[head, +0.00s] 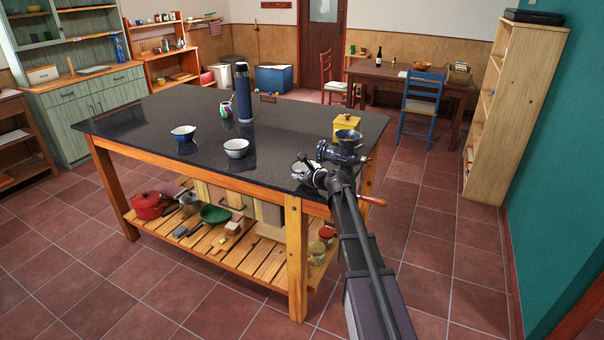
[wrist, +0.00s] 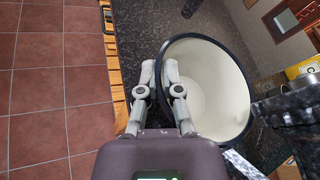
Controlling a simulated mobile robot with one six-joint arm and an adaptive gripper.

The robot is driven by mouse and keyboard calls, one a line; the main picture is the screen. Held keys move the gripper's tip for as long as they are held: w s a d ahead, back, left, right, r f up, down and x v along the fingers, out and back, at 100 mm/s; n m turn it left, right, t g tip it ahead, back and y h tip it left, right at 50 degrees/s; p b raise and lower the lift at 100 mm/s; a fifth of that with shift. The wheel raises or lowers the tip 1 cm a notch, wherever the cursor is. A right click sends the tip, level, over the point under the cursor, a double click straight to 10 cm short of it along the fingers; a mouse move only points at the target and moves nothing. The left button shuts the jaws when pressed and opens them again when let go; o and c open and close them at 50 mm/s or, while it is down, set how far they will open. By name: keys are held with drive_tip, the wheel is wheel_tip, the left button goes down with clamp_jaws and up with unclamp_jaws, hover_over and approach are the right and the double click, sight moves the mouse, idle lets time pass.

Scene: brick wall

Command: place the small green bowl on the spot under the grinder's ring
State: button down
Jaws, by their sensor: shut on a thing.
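My gripper (wrist: 160,82) is shut on the rim of a small bowl (wrist: 215,90), one finger on each side of its wall. The bowl is cream inside with a dark rim; its outer colour hardly shows, and I take it as the small green bowl. In the head view my gripper (head: 308,172) is at the counter's near right edge, largely covering the bowl. The grey metal grinder (head: 345,150) is just right of it, with a hopper on top. In the wrist view the grinder (wrist: 280,104) is close to the bowl's right rim. The spot under its ring is hidden.
On the dark counter (head: 200,105) are a white bowl (head: 236,149), a blue-and-white bowl (head: 183,134), a cup (head: 226,110) and a tall blue flask (head: 243,92). A yellow box (head: 347,128) stands behind the grinder.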

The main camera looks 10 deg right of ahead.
sight(296, 167)
drive_tip(key=shift+w, duration=0.1)
drive_tip(key=w+d, duration=0.2)
drive_tip(key=w, duration=0.1)
drive_tip(key=shift+w+d, duration=0.25)
drive_tip(key=shift+d+f+b, duration=0.1)
drive_tip(key=shift+f+b, duration=0.25)
drive_tip(key=shift+f, duration=0.05)
drive_tip(key=shift+f+b, duration=0.4)
drive_tip(key=shift+f, duration=0.15)
drive_tip(key=c, duration=0.8)
unclamp_jaws()
drive_tip(key=shift+r, duration=0.2)
